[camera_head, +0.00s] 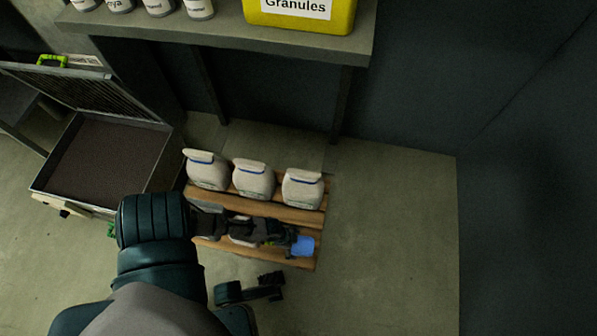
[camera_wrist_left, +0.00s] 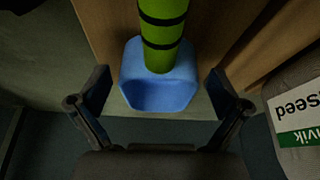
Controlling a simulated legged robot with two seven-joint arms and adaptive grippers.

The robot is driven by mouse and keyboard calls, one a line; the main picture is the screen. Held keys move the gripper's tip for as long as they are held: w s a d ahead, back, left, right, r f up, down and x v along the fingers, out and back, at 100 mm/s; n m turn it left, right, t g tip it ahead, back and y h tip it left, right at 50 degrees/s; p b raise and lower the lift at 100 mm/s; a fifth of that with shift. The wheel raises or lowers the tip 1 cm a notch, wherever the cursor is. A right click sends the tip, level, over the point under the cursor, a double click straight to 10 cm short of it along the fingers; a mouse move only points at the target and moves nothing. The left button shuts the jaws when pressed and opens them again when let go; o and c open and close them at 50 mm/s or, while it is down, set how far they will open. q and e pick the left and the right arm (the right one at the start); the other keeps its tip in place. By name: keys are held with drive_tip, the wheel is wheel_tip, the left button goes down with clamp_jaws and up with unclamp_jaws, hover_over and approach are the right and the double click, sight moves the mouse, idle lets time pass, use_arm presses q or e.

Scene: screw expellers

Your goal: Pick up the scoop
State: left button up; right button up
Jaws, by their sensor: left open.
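The scoop has a blue bowl (camera_wrist_left: 158,92) and a green handle (camera_wrist_left: 163,30) with black bands. In the head view its blue bowl (camera_head: 303,245) shows at the right end of the wooden pallet. My left gripper (camera_head: 288,239) reaches over the pallet, close beside the bowl. In the wrist view my left gripper (camera_wrist_left: 160,88) is open, with a finger on each side of the scoop and visible gaps to both. I cannot tell the depth between fingers and scoop. A dark jointed part at the bottom of the head view may be my right gripper; its jaws cannot be read.
White sacks (camera_head: 253,180) stand in a row on the wooden pallet (camera_head: 285,212); a seed sack (camera_wrist_left: 300,115) is close right of the gripper. A soil-filled open bin (camera_head: 110,155) is at left. A shelf (camera_head: 225,30) holds a yellow granules container (camera_head: 300,14). Floor right is clear.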

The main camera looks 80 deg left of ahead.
use_arm(q)
drive_tip(key=shift+d, duration=0.1)
drive_tip(key=c, duration=1.2)
drive_tip(key=shift+r, duration=0.15)
